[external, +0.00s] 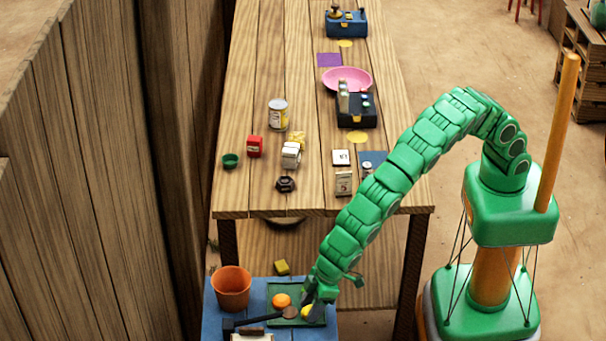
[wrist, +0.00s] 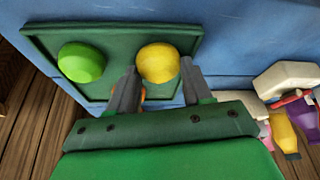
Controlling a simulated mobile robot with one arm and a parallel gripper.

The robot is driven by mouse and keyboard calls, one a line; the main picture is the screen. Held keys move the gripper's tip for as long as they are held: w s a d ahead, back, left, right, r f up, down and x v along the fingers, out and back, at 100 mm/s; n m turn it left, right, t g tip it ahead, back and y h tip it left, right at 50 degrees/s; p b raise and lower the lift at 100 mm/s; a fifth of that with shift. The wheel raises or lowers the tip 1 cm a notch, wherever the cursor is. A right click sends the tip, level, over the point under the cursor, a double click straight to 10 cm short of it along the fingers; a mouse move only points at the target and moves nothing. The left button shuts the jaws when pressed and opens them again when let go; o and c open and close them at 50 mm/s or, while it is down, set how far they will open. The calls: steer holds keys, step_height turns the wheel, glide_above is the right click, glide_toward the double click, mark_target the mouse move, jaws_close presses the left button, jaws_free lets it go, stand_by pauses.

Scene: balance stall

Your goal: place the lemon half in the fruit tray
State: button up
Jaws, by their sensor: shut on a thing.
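The lemon half is a yellow rounded piece (wrist: 157,62) between my fingertips in the wrist view. It shows in the external view as a small yellow shape (external: 308,313), partly covered by my gripper. My gripper (wrist: 158,67) is shut on it; it also shows in the external view (external: 313,300). The fruit tray is dark green and shallow (wrist: 118,58); in the external view (external: 275,289) it lies on the blue surface. The lemon half is over the tray; I cannot tell whether it touches the floor. A green fruit (wrist: 81,62) and an orange fruit (external: 281,300) are in the tray.
An orange pot (external: 231,288) stands left of the tray on the blue surface (external: 212,312). A dark-handled tool (external: 250,322) lies at the tray's near edge. The long wooden table (external: 240,190) behind holds cans, small boxes and a pink dish (external: 347,77).

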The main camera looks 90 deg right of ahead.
steer(key=o, duration=1)
steer(key=shift+v, duration=6.05)
